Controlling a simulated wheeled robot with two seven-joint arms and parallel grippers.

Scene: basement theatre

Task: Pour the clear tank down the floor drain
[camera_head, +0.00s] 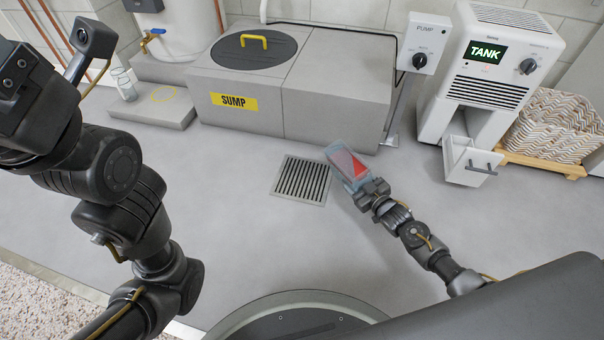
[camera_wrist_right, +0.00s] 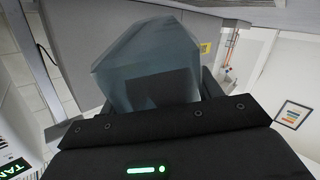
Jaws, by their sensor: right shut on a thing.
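The clear tank (camera_head: 345,166) is a bluish see-through box with a red patch on its side. My right gripper (camera_head: 370,188) is shut on it and holds it just right of the floor drain (camera_head: 302,180), near the drain's upper right corner. The tank looks tilted. In the right wrist view the tank (camera_wrist_right: 150,60) fills the space between my gripper's fingers (camera_wrist_right: 150,95). Whether liquid is in it I cannot tell. The drain is a square slotted grate in the grey floor. My left arm comes in at the left, and its fingertips are not visible.
The concrete sump block (camera_head: 335,90) with a round lid stands behind the drain. The pump box (camera_head: 424,43) is on a post. A white machine (camera_head: 494,70) marked TANK has a pulled-out drawer (camera_head: 469,162). A woven basket (camera_head: 550,130) stands at right. A glass jar (camera_head: 123,83) sits at left.

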